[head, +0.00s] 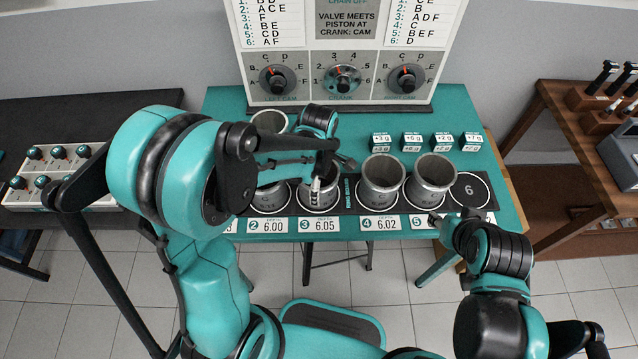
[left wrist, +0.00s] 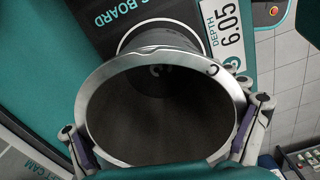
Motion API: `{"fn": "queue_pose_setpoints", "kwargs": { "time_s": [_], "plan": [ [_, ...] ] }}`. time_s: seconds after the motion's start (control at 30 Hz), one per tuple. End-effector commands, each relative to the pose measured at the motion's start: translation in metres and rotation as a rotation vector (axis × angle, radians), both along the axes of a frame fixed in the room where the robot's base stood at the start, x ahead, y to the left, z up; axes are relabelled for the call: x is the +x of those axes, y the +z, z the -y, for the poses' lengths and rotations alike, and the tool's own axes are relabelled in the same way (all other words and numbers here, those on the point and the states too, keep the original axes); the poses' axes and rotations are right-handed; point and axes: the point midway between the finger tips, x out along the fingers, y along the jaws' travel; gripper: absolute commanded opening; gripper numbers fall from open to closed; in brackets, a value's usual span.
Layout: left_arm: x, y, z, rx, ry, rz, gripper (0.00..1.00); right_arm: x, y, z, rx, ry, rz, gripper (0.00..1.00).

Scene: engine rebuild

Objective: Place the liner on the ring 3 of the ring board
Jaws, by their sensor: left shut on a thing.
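The grey cylindrical liner (left wrist: 222,72) fills the left wrist view, open end towards the camera. My left gripper (left wrist: 160,125) is shut on it, one finger at each side of the rim. Its far end lies over the white ring 3 (left wrist: 207,40) on the dark ring board (left wrist: 105,15), beside the 6.05 depth label. I cannot tell whether it touches the board. In the head view the held liner (head: 318,197) looks upright above the 3 label, partly hidden by my left gripper (head: 322,170). My right gripper (head: 452,217) is empty and looks open, near the 5 label.
Liners stand on the board at position 2 (head: 268,198), position 4 (head: 380,185) and position 5 (head: 430,180). Ring 6 (head: 470,190) is bare. Another liner (head: 270,122) stands behind, left. Several small teal-and-white boxes (head: 412,142) stand at the back right, below the dial panel (head: 345,80).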

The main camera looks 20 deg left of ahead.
Motion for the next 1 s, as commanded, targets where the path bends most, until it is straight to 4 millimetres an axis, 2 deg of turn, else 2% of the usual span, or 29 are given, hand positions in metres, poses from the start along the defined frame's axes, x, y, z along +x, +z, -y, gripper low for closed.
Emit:
{"fn": "queue_pose_setpoints", "kwargs": {
  "time_s": [0.17,0.2,0.23,0.77,0.87,1.0],
  "plan": [
    [0.000,-0.003,0.000,0.000,0.000,0.000,0.39,0.000,-0.003,0.000,0.000,0.000,0.000,0.40],
    [0.000,-0.003,0.000,0.000,0.000,0.000,0.95,0.000,-0.003,0.000,0.000,0.000,0.000,0.40],
    [0.000,-0.003,0.000,0.000,0.000,0.000,1.00,0.000,-0.003,0.000,0.000,0.000,0.000,0.40],
    [0.000,0.001,0.000,0.000,0.000,0.000,1.00,0.000,0.000,0.000,0.000,0.000,0.000,0.40],
    [0.000,0.012,0.000,0.000,0.000,0.000,1.00,0.000,0.005,0.000,0.000,0.000,0.000,0.40],
    [0.000,0.041,0.000,0.000,0.000,0.000,1.00,0.000,0.016,0.000,0.000,0.000,0.000,0.40]
  ]
}}
